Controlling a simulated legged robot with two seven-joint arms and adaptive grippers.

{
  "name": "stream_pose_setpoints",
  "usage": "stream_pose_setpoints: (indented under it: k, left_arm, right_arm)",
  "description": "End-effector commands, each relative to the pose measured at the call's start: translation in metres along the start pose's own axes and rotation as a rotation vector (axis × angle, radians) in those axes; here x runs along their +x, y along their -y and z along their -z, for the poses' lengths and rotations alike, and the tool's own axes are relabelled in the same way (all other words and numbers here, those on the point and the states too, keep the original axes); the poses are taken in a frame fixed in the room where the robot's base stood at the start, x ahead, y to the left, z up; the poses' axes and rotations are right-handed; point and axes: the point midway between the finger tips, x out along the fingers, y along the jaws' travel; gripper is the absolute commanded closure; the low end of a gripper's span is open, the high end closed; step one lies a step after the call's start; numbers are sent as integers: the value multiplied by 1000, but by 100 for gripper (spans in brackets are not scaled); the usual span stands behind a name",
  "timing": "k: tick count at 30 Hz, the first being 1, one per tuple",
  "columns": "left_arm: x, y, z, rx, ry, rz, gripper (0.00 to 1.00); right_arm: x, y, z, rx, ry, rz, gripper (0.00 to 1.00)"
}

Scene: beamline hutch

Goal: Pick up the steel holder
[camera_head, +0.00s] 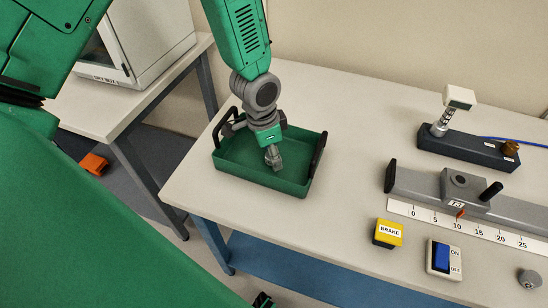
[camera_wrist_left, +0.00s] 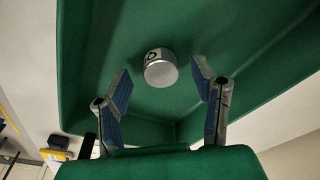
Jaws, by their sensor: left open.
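The steel holder (camera_wrist_left: 160,70) shows in the left wrist view as a short silver cylinder with a round pale end and a dark-marked label on its side. It is inside the green tray (camera_wrist_left: 270,55), near a tray corner. My left gripper (camera_wrist_left: 163,76) is open, with one finger on each side of the holder in that view; no contact shows. In the head view my left gripper (camera_head: 273,158) points down into the green tray (camera_head: 233,183), and the holder cannot be made out there. My right gripper is not in view.
Right of the tray are a grey rail (camera_head: 420,184) with a ruler, a yellow BRAKE box (camera_head: 387,234), an ON/OFF switch (camera_head: 443,258) and a small grey cylinder (camera_head: 530,279). A dark stand (camera_head: 465,147) is behind. The tray's black handles (camera_head: 318,153) rise at its sides.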

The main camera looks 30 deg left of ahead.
Motion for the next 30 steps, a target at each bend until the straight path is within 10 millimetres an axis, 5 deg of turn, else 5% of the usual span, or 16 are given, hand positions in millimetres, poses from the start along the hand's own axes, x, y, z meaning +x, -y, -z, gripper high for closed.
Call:
stream_pose_setpoints:
  k: [9, 14, 24, 30]
  left_arm:
    - [6, -2, 2, 1, 0, 4, 48]
    - [6, -3, 3, 2, 1, 6, 100]
    - [4, -1, 1, 0, -2, 3, 100]
    - [-27, -1, 7, 0, -5, 5, 100]
  right_arm:
    - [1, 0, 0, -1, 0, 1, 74]
    - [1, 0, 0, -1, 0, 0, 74]
    - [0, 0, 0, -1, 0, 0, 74]
    - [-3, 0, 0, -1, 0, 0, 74]
